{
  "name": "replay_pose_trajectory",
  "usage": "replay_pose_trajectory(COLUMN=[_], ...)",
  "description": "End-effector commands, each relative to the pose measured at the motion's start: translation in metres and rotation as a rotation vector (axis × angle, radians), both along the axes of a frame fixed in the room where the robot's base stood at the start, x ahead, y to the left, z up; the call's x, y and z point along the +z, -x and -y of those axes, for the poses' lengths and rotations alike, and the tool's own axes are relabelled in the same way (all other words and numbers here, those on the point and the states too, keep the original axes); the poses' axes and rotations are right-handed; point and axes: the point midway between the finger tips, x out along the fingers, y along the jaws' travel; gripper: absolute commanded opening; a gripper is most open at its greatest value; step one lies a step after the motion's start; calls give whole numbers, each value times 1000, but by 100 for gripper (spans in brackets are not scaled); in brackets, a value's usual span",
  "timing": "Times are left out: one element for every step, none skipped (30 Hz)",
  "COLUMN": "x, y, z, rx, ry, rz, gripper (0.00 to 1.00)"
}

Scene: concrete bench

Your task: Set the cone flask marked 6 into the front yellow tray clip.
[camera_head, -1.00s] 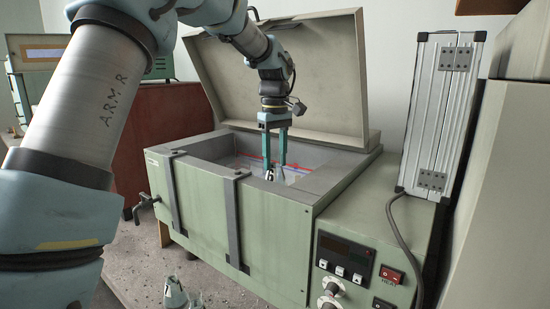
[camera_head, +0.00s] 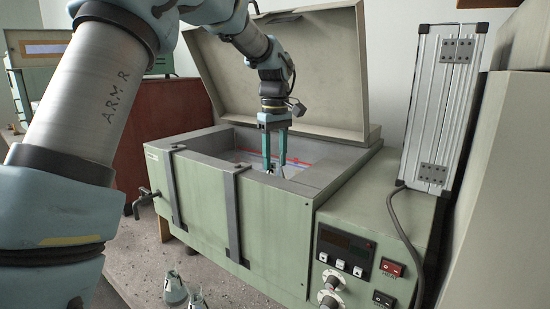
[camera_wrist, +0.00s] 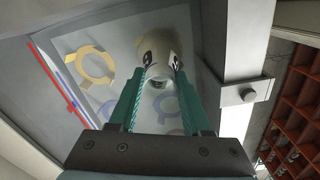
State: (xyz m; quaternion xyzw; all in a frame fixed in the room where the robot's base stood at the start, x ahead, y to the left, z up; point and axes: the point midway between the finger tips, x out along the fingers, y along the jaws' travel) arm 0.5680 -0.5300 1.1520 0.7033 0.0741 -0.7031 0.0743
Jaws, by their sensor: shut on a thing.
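My gripper (camera_head: 273,166) reaches down into the open bath, with its fingertips partly hidden by the front wall. In the wrist view my gripper (camera_wrist: 160,74) is shut on the neck of the pale cone flask (camera_wrist: 158,48), whose dark marks show beside the fingers. In the head view the flask is mostly hidden behind the bath's front wall. The tray (camera_wrist: 125,50) lies below with a yellow ring clip (camera_wrist: 92,66) left of the flask. Another yellow part (camera_wrist: 187,88) shows beside the flask, mostly covered by it. I cannot tell whether the flask touches a clip.
The bath (camera_head: 190,205) has a raised lid (camera_head: 290,70) behind my gripper. Blue ring clips (camera_wrist: 168,118) lie nearer the gripper base in the wrist view. Two flasks (camera_head: 173,288) stand low in front of the bath. A silver case (camera_head: 440,110) stands at right.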

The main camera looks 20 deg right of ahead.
Motion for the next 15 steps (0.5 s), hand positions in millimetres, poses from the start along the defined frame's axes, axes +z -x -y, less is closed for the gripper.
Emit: replay_pose_trajectory(x=[1,1,1,1,1,0,0,0,-1,-2,-3,-4,-5,-5,-7], y=[0,0,0,0,0,0,0,0,0,0,0,0,0,0,0], z=[0,0,0,0,0,0,0,0,0,0,0,0,0,0,0], rx=[0,0,0,0,0,0,0,0,0,0,0,0,0,0,0], ry=[1,1,1,1,1,0,0,0,0,0,0,0,0,0,0], rz=[0,0,0,0,0,0,0,0,0,0,0,0,0,0,0], gripper=[0,0,0,0,0,0,0,0,0,0,0,0,0,0,0])
